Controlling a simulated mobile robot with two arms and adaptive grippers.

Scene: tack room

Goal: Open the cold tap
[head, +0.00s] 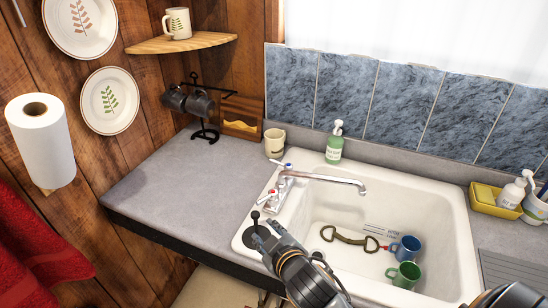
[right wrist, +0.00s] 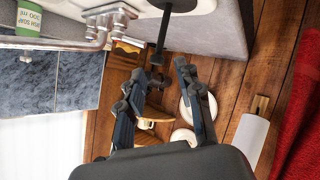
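The chrome tap (head: 322,178) stands on the left rim of the white sink (head: 455,225), its spout reaching right over the basin. One handle (head: 287,165) at the far end seems to carry a blue mark; the nearer handle (head: 267,197) seems to carry a red one. Part of the tap (right wrist: 103,22) shows in the right wrist view. My right gripper (head: 268,233) is at the sink's near left corner, nearer than both handles and apart from them. Its fingers (right wrist: 169,66) are open and empty. My left gripper is not in view.
A black upright rod on a disc (right wrist: 161,35) stands at the sink corner, close to the right fingertips. A green soap bottle (head: 334,146) and a cream mug (head: 274,143) stand behind the tap. Blue (head: 406,248) and green (head: 405,274) mugs lie in the basin.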

